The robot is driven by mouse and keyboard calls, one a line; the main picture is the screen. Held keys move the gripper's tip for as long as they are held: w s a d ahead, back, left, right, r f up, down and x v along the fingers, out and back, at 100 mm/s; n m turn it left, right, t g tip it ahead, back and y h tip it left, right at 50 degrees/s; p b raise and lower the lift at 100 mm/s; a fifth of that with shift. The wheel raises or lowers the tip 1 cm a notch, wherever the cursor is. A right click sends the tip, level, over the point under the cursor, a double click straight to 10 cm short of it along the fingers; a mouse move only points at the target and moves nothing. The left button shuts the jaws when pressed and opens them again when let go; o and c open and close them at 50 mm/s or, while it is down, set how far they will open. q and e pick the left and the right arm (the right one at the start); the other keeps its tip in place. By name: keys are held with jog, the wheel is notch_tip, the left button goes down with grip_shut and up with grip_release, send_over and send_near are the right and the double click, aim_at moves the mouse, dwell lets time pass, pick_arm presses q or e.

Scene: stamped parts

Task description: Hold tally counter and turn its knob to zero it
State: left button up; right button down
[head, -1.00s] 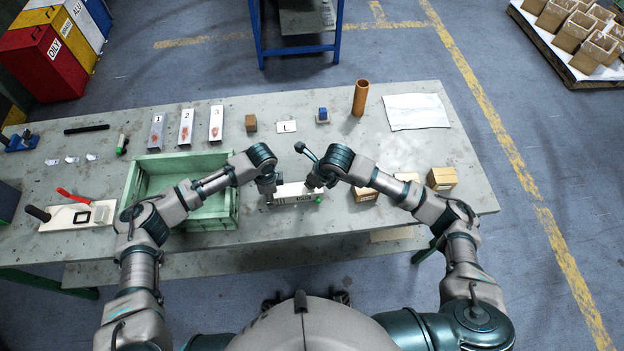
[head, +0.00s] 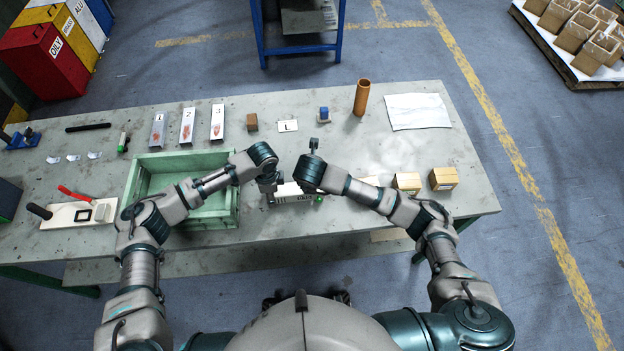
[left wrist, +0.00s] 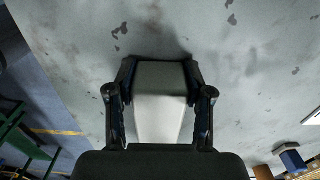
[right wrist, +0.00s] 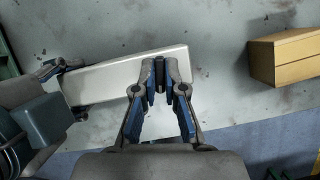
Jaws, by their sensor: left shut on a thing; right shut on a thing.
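The tally counter (head: 290,189) is a pale, box-shaped body lying low over the bench's front part, with a small green spot at its right end. My left gripper (head: 268,188) is shut on its left end; in the left wrist view the fingers (left wrist: 160,80) press both sides of the pale body (left wrist: 158,110). My right gripper (right wrist: 160,70) is shut at the counter's other end (right wrist: 115,72), its fingertips close together on what is likely the knob. The fingers hide the knob, and the counter's reading cannot be seen.
A green crate (head: 182,226) stands left of the counter. Numbered plates (head: 187,125), an orange-brown tube (head: 361,98) and a white sheet (head: 416,111) lie or stand farther back. The bench between is mostly clear.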

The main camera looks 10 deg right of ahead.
jog(key=m, duration=0.2)
jog(key=m+h, duration=0.1)
jog(key=m, duration=0.1)
jog(key=shift+a+m+g+h, duration=0.2)
jog(key=shift+m+g+h, duration=0.1)
jog(key=shift+g, duration=0.1)
jog(key=shift+m+g+h, duration=0.4)
jog(key=shift+m+h, duration=0.1)
jog(key=shift+m, duration=1.1)
jog(key=shift+a+m, duration=0.1)
jog(key=shift+m, duration=0.2)
jog(key=c, duration=1.2)
grip_release()
jog(key=shift+c, duration=0.2)
jog(key=shift+a+r, duration=0.1)
jog(key=shift+r, duration=0.4)
jog(key=v, duration=1)
jog(key=shift+a+r, duration=0.2)
jog(key=shift+r, duration=0.15)
jog(key=shift+s, duration=0.1)
